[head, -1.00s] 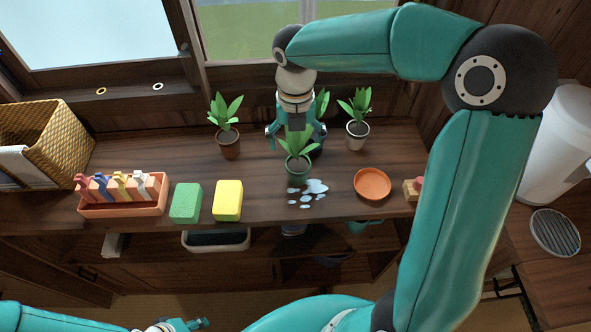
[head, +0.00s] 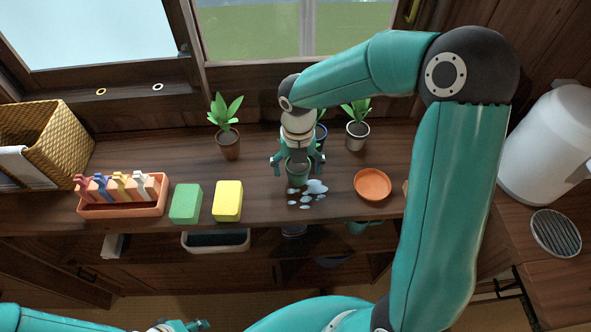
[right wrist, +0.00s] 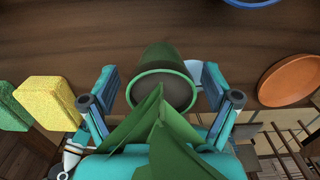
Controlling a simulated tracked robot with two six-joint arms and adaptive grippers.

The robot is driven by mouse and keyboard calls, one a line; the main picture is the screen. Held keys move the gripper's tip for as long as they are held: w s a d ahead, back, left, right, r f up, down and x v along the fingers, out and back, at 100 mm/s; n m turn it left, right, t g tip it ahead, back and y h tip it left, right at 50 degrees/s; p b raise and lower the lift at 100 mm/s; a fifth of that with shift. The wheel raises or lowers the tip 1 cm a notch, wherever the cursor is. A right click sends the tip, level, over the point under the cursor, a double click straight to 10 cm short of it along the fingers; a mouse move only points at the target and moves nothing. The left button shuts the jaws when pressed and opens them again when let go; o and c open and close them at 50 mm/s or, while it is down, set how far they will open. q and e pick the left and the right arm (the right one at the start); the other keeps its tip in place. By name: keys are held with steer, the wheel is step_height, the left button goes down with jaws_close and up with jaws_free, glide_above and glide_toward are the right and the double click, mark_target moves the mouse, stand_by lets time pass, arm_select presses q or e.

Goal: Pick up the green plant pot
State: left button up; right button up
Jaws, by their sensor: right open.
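The green plant pot (head: 297,179) stands upright on the wooden counter, just behind some pale puddle spots. My right gripper (head: 297,164) is open above it, hiding its leaves in the head view. In the right wrist view the green pot (right wrist: 165,58) lies between the two spread fingers of the right gripper (right wrist: 159,80), with a visible gap on the left side. Its leaves (right wrist: 160,130) reach toward the palm. My left gripper (head: 190,325) shows only partly at the bottom edge of the head view; its jaws are unclear.
A brown-potted plant (head: 229,145), a mostly hidden blue pot (head: 320,138) and a white-potted plant (head: 357,135) stand behind. An orange saucer (head: 373,185) is to the right. Yellow (head: 228,201) and green (head: 186,203) sponges and a peg tray (head: 120,210) are to the left.

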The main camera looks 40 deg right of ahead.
steer(key=c, duration=1.4)
steer(key=shift+r, duration=0.15)
